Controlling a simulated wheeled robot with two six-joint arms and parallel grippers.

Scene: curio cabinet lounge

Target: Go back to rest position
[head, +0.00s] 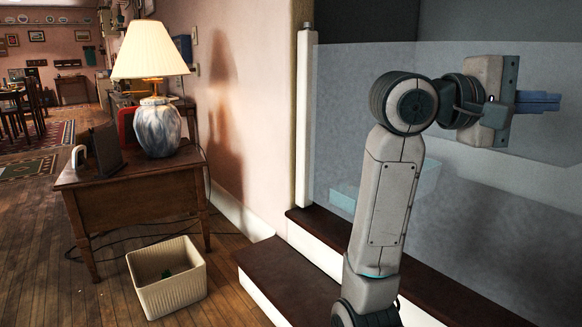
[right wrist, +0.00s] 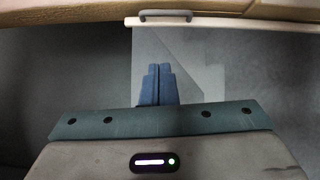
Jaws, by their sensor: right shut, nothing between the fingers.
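My right arm rises in the right half of the head view, bent at the elbow. My right gripper (head: 552,102) points to the right at the top of it, in front of a grey, glass-like panel. Its blue fingers are together with nothing between them. In the right wrist view the right gripper (right wrist: 158,70) shows its two fingers side by side, touching, over a grey surface. My left gripper is in neither view.
A wooden desk (head: 130,190) on the left bears a lamp (head: 152,55) with a blue and white base. A cream bin (head: 165,290) stands on the floor before it. Dark-topped steps (head: 285,275) lie beside my right arm. Wooden floor (head: 35,260) is open at left.

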